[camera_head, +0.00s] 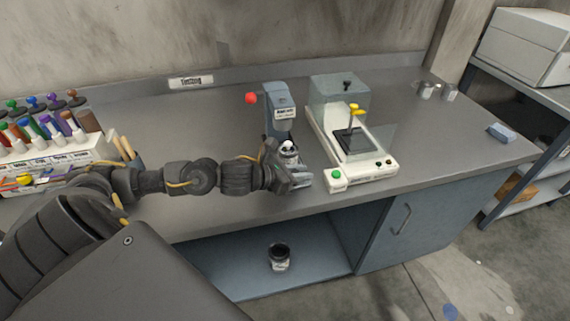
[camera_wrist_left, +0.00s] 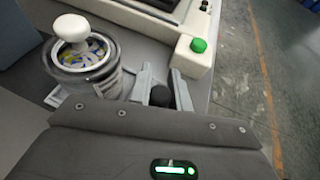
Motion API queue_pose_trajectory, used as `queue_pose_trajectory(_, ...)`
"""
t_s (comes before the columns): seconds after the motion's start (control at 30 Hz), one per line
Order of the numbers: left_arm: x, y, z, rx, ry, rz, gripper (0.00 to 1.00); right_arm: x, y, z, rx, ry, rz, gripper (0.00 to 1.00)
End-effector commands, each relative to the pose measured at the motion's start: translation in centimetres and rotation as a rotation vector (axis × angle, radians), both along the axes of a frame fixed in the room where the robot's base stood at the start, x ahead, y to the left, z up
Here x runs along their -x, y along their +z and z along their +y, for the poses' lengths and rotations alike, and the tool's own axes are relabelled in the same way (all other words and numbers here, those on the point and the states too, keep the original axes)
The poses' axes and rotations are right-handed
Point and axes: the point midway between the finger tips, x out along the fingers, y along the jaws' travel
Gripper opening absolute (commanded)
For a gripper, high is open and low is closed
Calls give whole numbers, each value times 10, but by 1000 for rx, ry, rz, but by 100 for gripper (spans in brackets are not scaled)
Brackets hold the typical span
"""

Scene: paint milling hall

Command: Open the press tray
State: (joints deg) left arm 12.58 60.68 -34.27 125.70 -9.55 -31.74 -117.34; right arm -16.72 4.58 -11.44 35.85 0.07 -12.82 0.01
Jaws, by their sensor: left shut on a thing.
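The press (camera_head: 280,118) is a blue-grey upright unit with a red ball on its lever, on the bench left of a clear-hooded device. A clear, metal-rimmed cup with a white knob (camera_head: 288,148) stands at its front; it is large in the left wrist view (camera_wrist_left: 75,30). My left gripper (camera_head: 300,179) is low at the press's front, beside the cup. In the left wrist view its fingers (camera_wrist_left: 163,90) are shut on a small black knob (camera_wrist_left: 160,97), seemingly the press tray's handle. The tray itself is mostly hidden, so how far out it is cannot be told. My right gripper is out of view.
The white device (camera_head: 378,172) with a green button stands close right of the gripper. A rack of coloured bottles (camera_head: 45,150) is at the left. The bench's front edge is just below the gripper. A dark jar (camera_head: 279,257) stands on the lower shelf.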

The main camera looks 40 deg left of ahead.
Motion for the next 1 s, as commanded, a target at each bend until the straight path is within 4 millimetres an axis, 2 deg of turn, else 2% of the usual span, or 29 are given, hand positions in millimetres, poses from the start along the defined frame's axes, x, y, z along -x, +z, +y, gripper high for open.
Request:
queue_pose_trajectory(0.17,12,-2,-14,-1,-1,1,0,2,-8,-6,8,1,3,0)
queue_pose_trajectory(0.33,13,0,-14,-2,1,1,0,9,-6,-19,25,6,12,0)
queue_pose_trajectory(0.47,13,0,-14,-2,2,0,0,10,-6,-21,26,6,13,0)
queue_pose_trajectory(0.5,13,0,-14,-2,2,0,24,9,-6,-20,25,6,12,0)
queue_pose_trajectory(0.63,13,0,-14,-1,3,0,41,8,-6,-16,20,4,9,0)
queue_pose_trajectory(1.0,17,1,-11,-3,3,0,41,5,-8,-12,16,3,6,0)
